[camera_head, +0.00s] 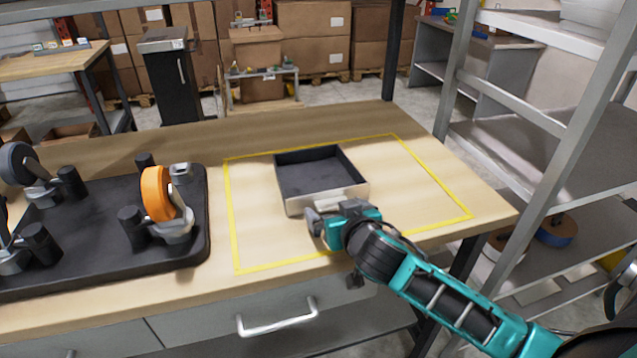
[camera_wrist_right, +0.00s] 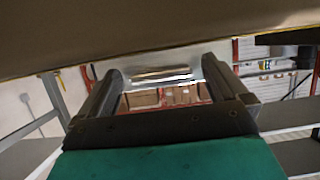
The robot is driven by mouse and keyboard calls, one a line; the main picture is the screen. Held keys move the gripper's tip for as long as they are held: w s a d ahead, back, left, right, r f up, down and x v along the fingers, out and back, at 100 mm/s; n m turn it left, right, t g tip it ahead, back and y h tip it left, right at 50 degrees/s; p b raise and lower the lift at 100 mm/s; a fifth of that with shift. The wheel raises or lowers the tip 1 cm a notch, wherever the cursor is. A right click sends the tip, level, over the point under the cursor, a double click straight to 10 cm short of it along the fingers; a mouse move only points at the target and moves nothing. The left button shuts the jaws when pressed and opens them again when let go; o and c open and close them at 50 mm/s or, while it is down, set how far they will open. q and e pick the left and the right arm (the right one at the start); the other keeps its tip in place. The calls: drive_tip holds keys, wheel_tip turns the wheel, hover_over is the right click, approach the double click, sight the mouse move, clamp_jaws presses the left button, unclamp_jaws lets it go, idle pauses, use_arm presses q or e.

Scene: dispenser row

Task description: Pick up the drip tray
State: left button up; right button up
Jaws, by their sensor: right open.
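The drip tray (camera_head: 318,175) is a shallow, open, dark-lined box with a pale metallic front wall. It lies on the wooden table inside a yellow outline and looks empty. My right gripper (camera_head: 316,224) is at the tray's front wall, low over the table near its front edge. In the right wrist view the two fingers of the right gripper (camera_wrist_right: 165,88) are apart, with a shiny silvery surface between and beyond them, which looks like the tray front. I cannot tell whether the fingers touch it. My left gripper does not show.
A black mat (camera_head: 95,262) at the left bears dark holders and an orange tape roll (camera_head: 157,194). A drawer handle (camera_head: 278,318) sticks out below the table's front edge. A grey metal shelf rack (camera_head: 560,150) stands at the right. The table right of the tray is clear.

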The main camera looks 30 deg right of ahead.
drive_tip(key=shift+w+f, duration=0.1)
drive_tip(key=shift+w, duration=0.2)
drive_tip(key=c, duration=1.8)
drive_tip(key=shift+c, duration=0.3)
drive_tip(key=shift+r, duration=0.2)
